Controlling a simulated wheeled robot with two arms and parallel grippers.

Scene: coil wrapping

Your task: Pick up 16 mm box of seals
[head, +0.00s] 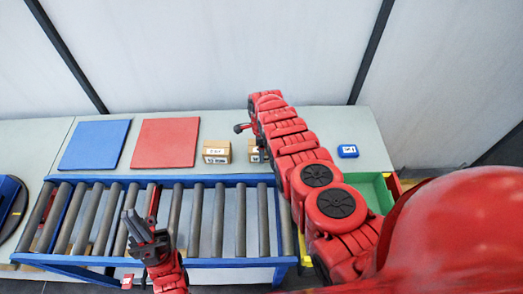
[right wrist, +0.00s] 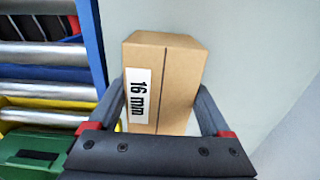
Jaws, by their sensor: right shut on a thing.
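The 16 mm box of seals (right wrist: 168,85) is a brown cardboard carton with a white "16 mm" label. It stands between the two fingers of my right gripper (right wrist: 160,112) in the right wrist view, and the gripper is shut on it. In the head view the carton behind my right arm (head: 256,152) is partly hidden, and so are the right fingers. A second, similar carton (head: 216,152) stands just left of it on the table. My left gripper (head: 142,216) is over the roller conveyor, with its fingers apart and nothing between them.
The roller conveyor (head: 240,222) with a blue frame runs along the front of the table. A blue mat (head: 95,145) and a red mat (head: 166,142) lie at the left. A small blue box (head: 348,151) and a green bin (head: 372,193) are right of my right arm.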

